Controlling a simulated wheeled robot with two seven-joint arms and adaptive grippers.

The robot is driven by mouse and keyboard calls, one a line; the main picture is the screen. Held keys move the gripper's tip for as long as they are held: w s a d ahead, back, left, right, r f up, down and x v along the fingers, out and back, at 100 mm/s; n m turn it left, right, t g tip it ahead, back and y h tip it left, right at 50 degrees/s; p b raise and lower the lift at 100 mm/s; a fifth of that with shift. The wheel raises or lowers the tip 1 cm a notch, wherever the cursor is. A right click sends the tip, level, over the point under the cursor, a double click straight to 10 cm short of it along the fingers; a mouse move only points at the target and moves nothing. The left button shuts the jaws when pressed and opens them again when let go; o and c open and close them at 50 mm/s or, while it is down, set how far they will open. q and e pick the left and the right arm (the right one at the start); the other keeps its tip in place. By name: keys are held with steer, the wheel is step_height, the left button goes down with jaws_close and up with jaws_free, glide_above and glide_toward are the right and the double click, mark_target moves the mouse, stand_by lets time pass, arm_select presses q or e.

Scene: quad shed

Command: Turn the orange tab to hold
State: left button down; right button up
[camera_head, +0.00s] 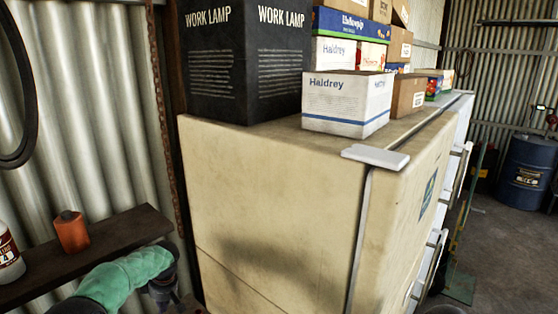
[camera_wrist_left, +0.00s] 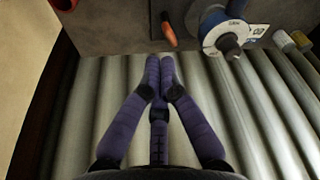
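A small orange tab-like piece (camera_wrist_left: 168,34) shows in the left wrist view on a dark grey surface, above and slightly right of my fingertips and apart from them. A blue and white round part with a dark centre (camera_wrist_left: 228,38) is to its right. I cannot tell how they are joined. My left gripper (camera_wrist_left: 160,60) has purple fingers with their tips together and nothing visible between them. In the head view my left gripper (camera_head: 165,288) is small and dark at the lower edge, below the shelf end, mostly cut off. My right gripper is not in view.
A brown shelf (camera_head: 105,243) on the left holds an orange container (camera_head: 72,232) and a white bottle (camera_head: 8,258). A large cream cabinet (camera_head: 275,195) fills the middle, with a work lamp box (camera_head: 240,70) and cartons on top. A blue drum (camera_head: 527,172) stands far right on open floor.

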arm_select(q)
steer(key=shift+f, duration=0.1)
steer(key=shift+f+b, duration=1.9)
steer(key=shift+f, duration=1.55)
